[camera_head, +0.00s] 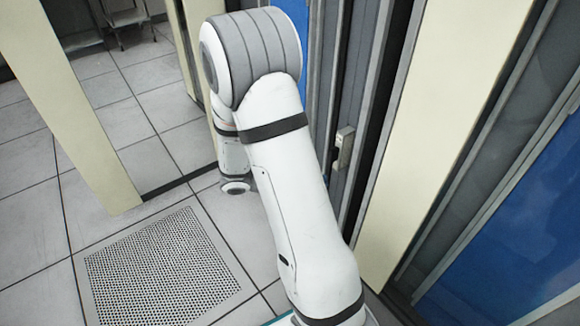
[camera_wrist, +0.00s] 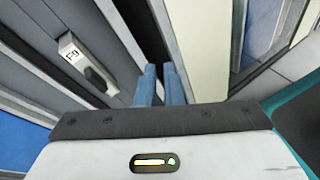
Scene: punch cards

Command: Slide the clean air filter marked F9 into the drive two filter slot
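I cannot make out the drive two slot.
A cream upright post (camera_head: 440,140) and blue panels (camera_head: 520,230) stand right of my arm. Another cream post (camera_head: 75,100) stands at the left. A perforated floor tile (camera_head: 160,270) lies in open tiled floor. A teal surface (camera_wrist: 290,100) shows at the wrist view's right.

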